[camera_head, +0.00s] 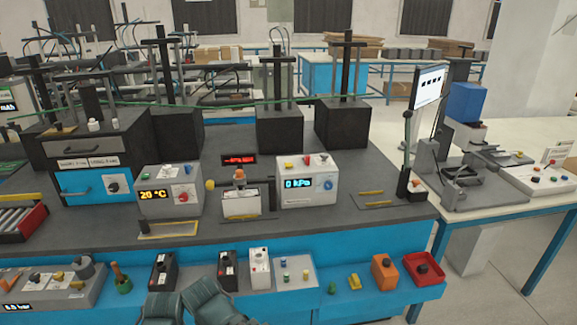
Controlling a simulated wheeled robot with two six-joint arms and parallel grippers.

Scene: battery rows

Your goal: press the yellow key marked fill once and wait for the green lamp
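A light grey box with a lit "0 kPa" display (299,184) stands on the dark bench right of centre. On its top is a small yellow key (289,165); its marking is too small to read. A red and white part (308,160) and a white lever sit beside it. I cannot make out a lit green lamp on this box.
A "20 °C" box (168,195) and a small white-fronted fixture (240,203) stand left of the kPa box. Batteries (227,271) and coloured parts line the blue front shelf. Black towers (343,122) stand behind.

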